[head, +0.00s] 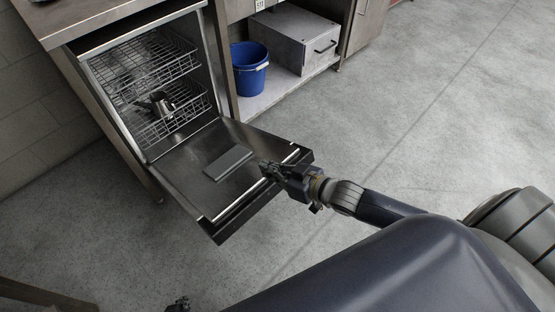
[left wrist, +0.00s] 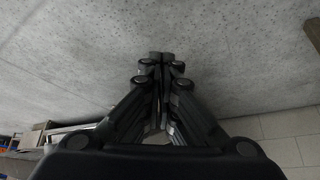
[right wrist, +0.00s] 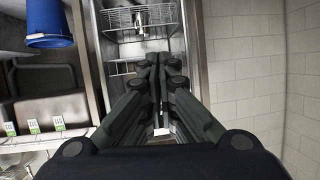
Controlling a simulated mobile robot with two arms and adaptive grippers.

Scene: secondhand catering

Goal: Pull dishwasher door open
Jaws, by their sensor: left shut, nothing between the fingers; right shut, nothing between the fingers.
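The dishwasher door (head: 185,188) is folded down and lies open, close to flat, in front of the dishwasher. A grey rectangular panel shows on its inner face. The dishwasher's inside (head: 205,100) is exposed, with wire racks (head: 150,58) and a metal pot (head: 160,103) on the lower one. My right gripper (head: 268,171) is shut and empty above or at the door's outer right part; I cannot tell if it touches. It also shows shut in the right wrist view (right wrist: 159,60). My left gripper (head: 178,303) is at the bottom edge, away from the door, shut and empty in the left wrist view (left wrist: 161,56).
A blue bucket (head: 249,70) and a grey metal box (head: 292,40) stand on a low shelf right of the dishwasher. A counter top (head: 90,22) is above it. A table edge (head: 40,295) shows at bottom left. The concrete floor around the door is clear.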

